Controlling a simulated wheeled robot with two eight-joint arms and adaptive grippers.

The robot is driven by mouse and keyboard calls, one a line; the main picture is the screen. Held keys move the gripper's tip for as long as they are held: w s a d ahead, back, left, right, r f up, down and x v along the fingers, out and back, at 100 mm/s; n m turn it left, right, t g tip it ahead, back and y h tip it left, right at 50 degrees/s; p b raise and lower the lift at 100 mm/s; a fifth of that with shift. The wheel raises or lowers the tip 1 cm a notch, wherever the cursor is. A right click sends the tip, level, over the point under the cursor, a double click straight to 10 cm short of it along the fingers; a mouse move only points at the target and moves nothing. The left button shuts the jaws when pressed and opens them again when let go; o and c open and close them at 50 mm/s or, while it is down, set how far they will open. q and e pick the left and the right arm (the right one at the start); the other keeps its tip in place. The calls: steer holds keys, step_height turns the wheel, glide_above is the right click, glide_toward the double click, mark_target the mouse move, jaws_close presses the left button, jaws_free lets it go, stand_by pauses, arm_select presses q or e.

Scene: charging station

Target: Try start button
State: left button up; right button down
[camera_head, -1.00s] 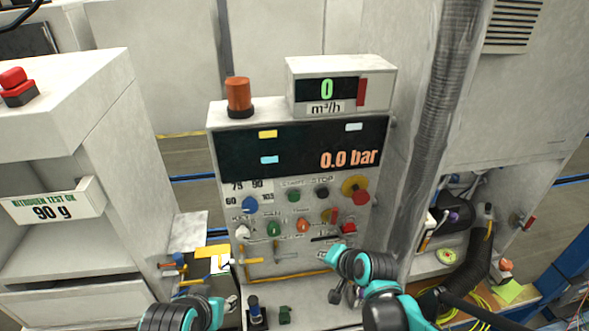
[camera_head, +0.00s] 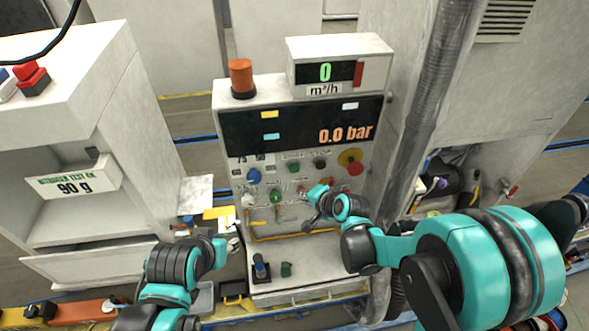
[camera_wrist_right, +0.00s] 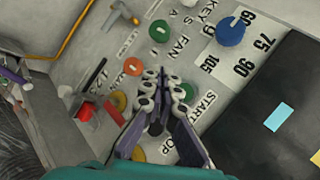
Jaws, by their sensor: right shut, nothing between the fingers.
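The control panel (camera_head: 232,160) stands in front of me. Its green start button (camera_head: 294,168) sits in the upper button row, left of the black stop button (camera_head: 320,164). My right gripper (camera_head: 309,201) is shut and empty in front of the panel, below the start button in the head view. In the right wrist view the closed fingertips (camera_wrist_right: 165,84) lie just beside the green start button (camera_wrist_right: 188,91), partly covering it; I cannot tell whether they touch. My left gripper (camera_head: 233,244) is low at the panel's left; its jaw state is unclear.
A blue knob (camera_wrist_right: 231,31), a green fan knob (camera_wrist_right: 159,31) and an orange knob (camera_wrist_right: 133,67) are close to the start button. A grey hose (camera_head: 428,110) runs down beside the panel.

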mark_target(293, 172)
steer(key=w+a, duration=0.1)
steer(key=w, duration=0.7)
steer(key=shift+a, duration=0.3)
steer(key=shift+w, duration=0.15)
stand_by(1.0)
steer(key=shift+w, duration=0.25)
steer(key=shift+w+a+b, duration=0.15)
steer(key=shift+w+b, duration=0.15)
steer(key=shift+w, duration=0.2)
stand_by(0.7)
steer(key=shift+s, duration=0.1)
steer(key=shift+s+d, duration=0.2)
steer(key=shift+s, duration=0.6)
